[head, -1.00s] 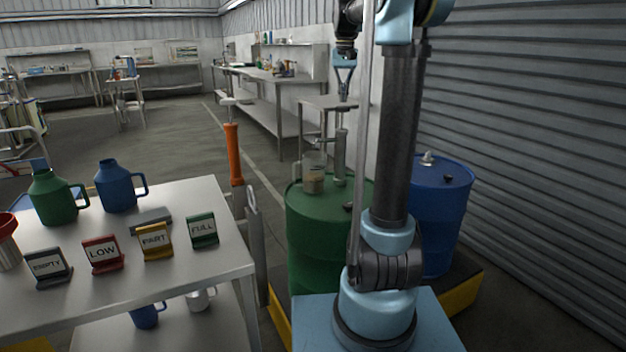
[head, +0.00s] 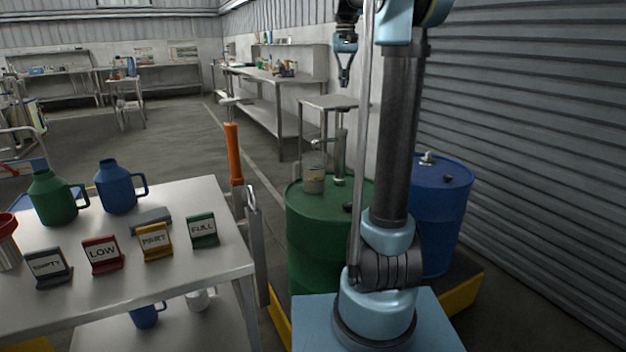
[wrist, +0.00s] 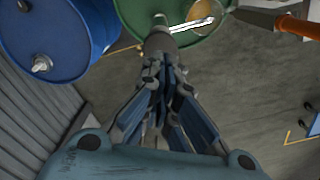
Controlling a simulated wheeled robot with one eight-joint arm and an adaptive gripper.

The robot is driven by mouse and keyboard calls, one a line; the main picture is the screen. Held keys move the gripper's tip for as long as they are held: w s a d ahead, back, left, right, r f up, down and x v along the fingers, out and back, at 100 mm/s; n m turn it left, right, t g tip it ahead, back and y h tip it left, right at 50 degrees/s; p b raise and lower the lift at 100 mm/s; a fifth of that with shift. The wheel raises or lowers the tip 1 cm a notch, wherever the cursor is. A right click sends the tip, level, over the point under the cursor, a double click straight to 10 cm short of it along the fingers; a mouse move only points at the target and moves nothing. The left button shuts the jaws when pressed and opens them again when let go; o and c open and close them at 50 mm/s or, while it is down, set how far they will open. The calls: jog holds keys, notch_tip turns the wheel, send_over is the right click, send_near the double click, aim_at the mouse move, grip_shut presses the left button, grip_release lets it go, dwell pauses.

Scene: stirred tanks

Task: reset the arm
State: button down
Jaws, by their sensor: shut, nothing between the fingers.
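My gripper (head: 346,82) hangs in the air, pointing down, above the green drum (head: 310,235) in the head view. Its fingers are together and hold nothing. In the wrist view my gripper (wrist: 165,112) also shows with its fingers closed, with the green drum (wrist: 135,15) past its tips. My arm's column stands in front of the drums and hides part of them.
A blue drum (head: 440,215) stands right of the green one. A jar (head: 314,180) and a pump (head: 340,155) are on the green drum. A table (head: 230,265) with jugs and label stands is at the left. A ribbed wall (head: 530,150) bounds the right.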

jog(key=shift+r, duration=0.1)
jog(key=s+f+t, duration=0.1)
jog(key=s+f, duration=0.6)
jog(key=s, duration=0.4)
jog(key=s+f, duration=0.7)
jog(key=s, duration=0.3)
jog(key=s+f, duration=0.8)
jog(key=f, duration=0.2)
jog(key=s+f+n+t, duration=0.1)
jog(key=s+f, duration=0.8)
jog(key=f, duration=0.2)
jog(key=shift+f+n, duration=0.2)
jog(key=shift+n, duration=0.1)
jog(key=shift+w, duration=0.1)
jog(key=shift+w+f, duration=0.2)
jog(key=shift+w, duration=0.15)
